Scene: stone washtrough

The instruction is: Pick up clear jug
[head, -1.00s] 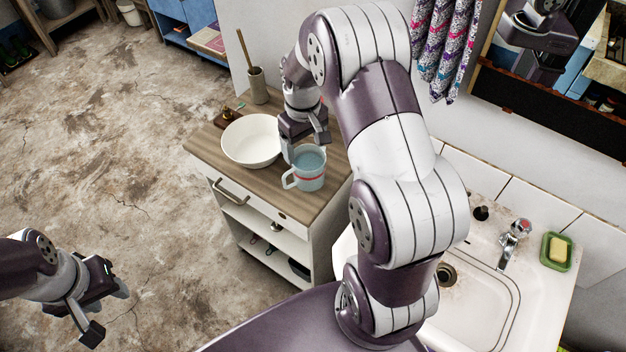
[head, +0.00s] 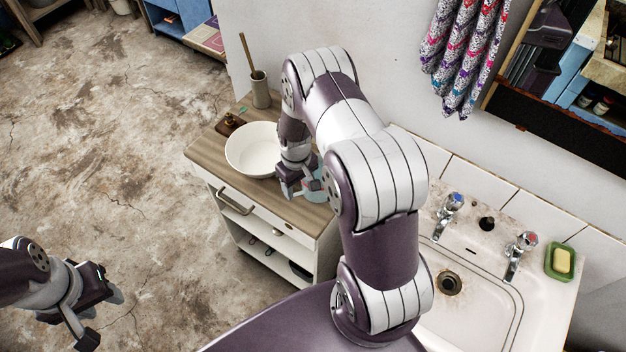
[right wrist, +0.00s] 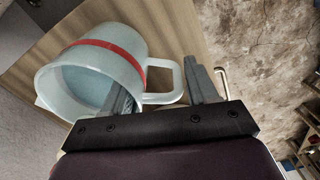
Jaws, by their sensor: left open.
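The clear jug is a pale blue see-through mug shape with a red band and a side handle. It stands on the wooden top of a small cabinet, mostly hidden behind my right arm in the head view (head: 316,188). In the right wrist view the jug (right wrist: 133,42) fills the upper left. My right gripper (right wrist: 162,92) is open, with the jug's handle between its two fingers. One finger overlaps the jug's mouth, and I cannot tell whether it is inside. My left gripper (head: 100,318) is open and empty above the floor, far from the cabinet.
A white bowl (head: 252,152) sits on the cabinet top (head: 208,150) left of the jug. Behind it stand a pot (head: 260,92) with a wooden stick and a small brown item (head: 230,123). A sink (head: 470,315) with two taps and a green soap dish (head: 560,262) lies right.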

